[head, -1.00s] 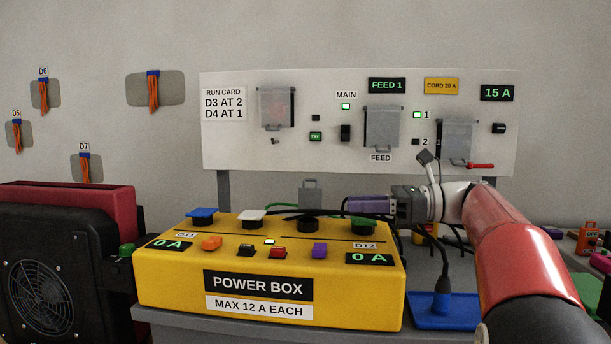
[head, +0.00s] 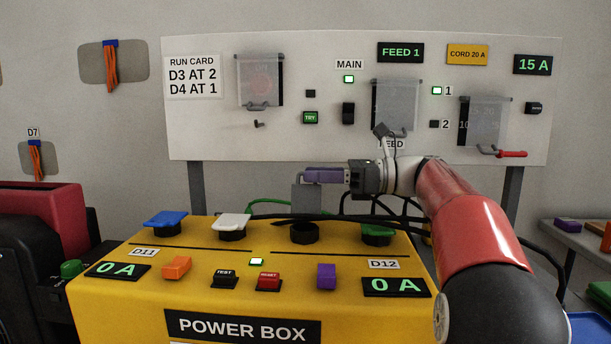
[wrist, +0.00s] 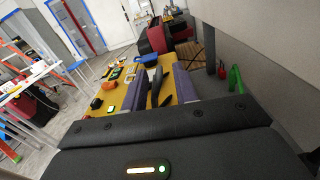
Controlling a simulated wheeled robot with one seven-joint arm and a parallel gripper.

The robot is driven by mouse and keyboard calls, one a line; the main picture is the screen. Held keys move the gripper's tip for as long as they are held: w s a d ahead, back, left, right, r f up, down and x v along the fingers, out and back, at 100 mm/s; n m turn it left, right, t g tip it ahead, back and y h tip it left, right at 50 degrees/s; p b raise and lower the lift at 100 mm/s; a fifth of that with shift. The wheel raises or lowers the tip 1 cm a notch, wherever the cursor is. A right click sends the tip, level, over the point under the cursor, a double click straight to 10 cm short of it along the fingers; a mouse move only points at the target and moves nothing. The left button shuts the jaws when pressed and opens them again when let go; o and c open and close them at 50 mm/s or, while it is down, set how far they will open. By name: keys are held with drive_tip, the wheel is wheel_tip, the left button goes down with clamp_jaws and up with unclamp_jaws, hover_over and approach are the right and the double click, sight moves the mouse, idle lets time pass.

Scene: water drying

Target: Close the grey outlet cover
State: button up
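The grey outlet cover (head: 306,200) stands upright, open, behind the round black outlet (head: 303,234) at the back of the yellow power box (head: 110,290). My gripper (head: 308,175) comes from the right with its purple fingers pointing left, level with the cover's top edge and overlapping it in the head view. I cannot tell whether they touch. In the wrist view the two purple-grey fingers (wrist: 160,88) are apart, so my gripper is open. Dark shapes show between them, and I cannot make out the cover there.
Blue (head: 166,218), white (head: 232,222) and green (head: 377,231) covers sit on the other outlets. Black cables run behind the box beneath my gripper. A white panel (head: 215,140) with clear covers and switches stands behind. A red and black machine (head: 40,230) is at left.

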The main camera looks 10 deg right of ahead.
drive_tip(key=shift+x, duration=1.3)
clamp_jaws()
